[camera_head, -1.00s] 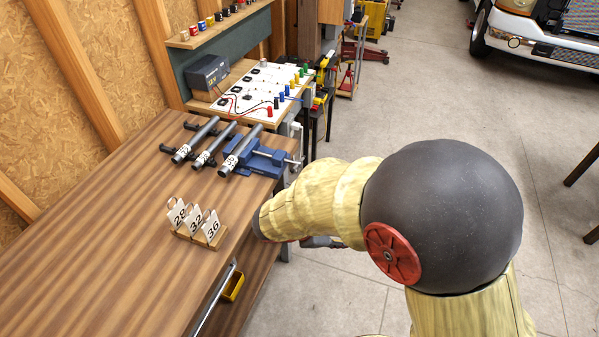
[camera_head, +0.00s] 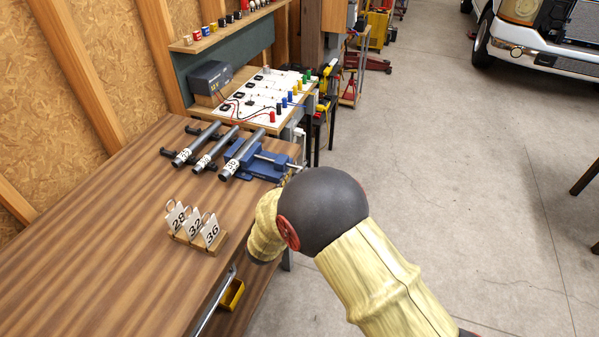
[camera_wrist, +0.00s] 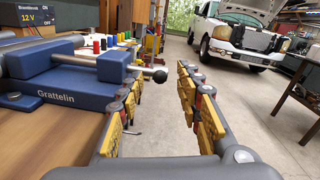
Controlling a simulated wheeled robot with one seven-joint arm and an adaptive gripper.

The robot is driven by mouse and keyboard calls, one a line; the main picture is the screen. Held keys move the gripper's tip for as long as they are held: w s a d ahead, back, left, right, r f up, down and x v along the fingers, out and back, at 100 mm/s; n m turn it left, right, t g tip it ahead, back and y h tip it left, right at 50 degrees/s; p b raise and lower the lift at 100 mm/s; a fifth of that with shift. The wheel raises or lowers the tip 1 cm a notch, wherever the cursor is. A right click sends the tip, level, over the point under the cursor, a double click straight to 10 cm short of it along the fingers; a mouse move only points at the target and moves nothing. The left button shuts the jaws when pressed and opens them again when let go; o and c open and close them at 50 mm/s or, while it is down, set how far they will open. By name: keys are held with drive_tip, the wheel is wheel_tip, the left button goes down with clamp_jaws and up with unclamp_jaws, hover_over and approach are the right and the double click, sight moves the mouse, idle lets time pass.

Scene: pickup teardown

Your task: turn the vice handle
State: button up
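The blue vice, marked "Grattelin" (camera_wrist: 58,93), fills the left of the wrist view. It also shows at the bench's right edge in the head view (camera_head: 240,172). A short metal bar with a dark ball end (camera_wrist: 160,75), which looks like part of the vice handle, sticks out right from the vice. My gripper (camera_wrist: 161,84) is open, one finger on each side of the picture. The ball end appears between the fingertips, seemingly a little beyond them; I see no contact. In the head view my own arm hides the gripper.
The wooden bench (camera_head: 100,220) carries several dark grey tubes (camera_head: 205,155) and a rack of number cards (camera_head: 195,232). A white board with cables (camera_head: 260,95) stands behind. Concrete floor (camera_head: 440,170) is clear to the right; a truck (camera_head: 530,35) stands far off.

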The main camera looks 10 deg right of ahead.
sight(299, 168)
drive_tip(key=shift+b+x, duration=0.35)
drive_tip(key=shift+x, duration=1.45)
drive_tip(key=shift+c, duration=0.4)
drive_tip(key=c, duration=0.8)
clamp_jaws()
